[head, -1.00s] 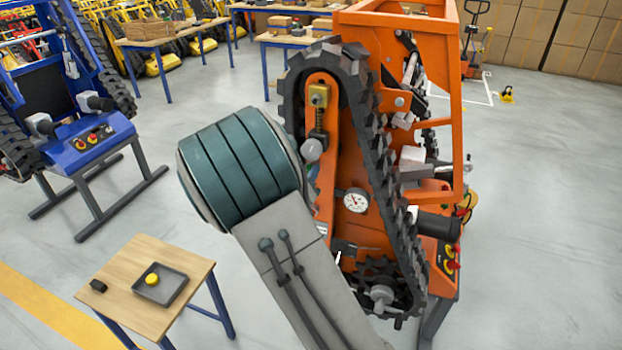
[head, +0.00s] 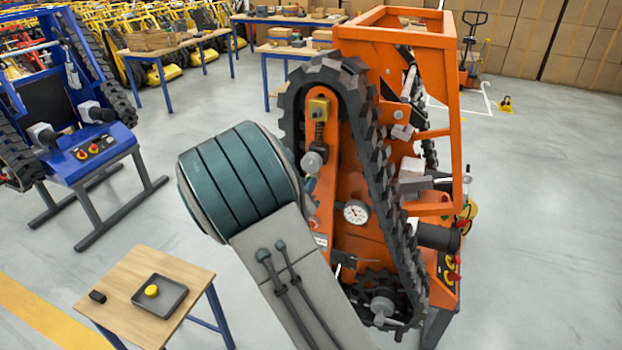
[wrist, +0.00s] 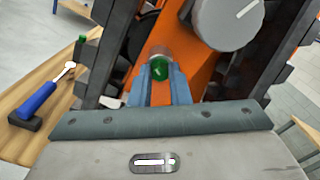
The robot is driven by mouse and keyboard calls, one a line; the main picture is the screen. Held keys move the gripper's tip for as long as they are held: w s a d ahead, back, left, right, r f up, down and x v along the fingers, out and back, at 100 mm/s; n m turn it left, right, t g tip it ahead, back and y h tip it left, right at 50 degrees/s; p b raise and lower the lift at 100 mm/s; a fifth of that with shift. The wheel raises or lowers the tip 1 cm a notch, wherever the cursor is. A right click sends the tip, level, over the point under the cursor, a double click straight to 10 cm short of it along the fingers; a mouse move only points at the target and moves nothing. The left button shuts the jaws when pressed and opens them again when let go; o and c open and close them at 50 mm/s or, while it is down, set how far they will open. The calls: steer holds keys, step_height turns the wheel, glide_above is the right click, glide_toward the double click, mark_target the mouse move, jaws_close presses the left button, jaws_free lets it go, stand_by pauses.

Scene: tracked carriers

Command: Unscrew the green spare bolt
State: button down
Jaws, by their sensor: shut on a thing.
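In the wrist view a green bolt (wrist: 160,72) with a rounded head sits at the orange frame (wrist: 165,46) of the carrier, with a grey collar just behind it. My gripper (wrist: 159,78) has its two blue fingers closed on the bolt, one on each side. I cannot tell from this view how far the bolt is out of its hole. In the head view the orange tracked carrier (head: 352,250) stands right of centre. My arm covers part of it there, and the gripper and the bolt are hidden.
A large grey round part (wrist: 226,22) is close to the right of the fingers, with dark track on both sides. A blue-handled tool (wrist: 38,100) lies on a wooden table at left. In the head view a small table (head: 125,298) bears a dark tray (head: 176,300) with a yellow piece.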

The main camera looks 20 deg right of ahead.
steer(key=shift+n+p, duration=3.7)
steer(key=shift+n, duration=0.8)
steer(key=n, duration=0.9)
steer(key=shift+n, duration=0.4)
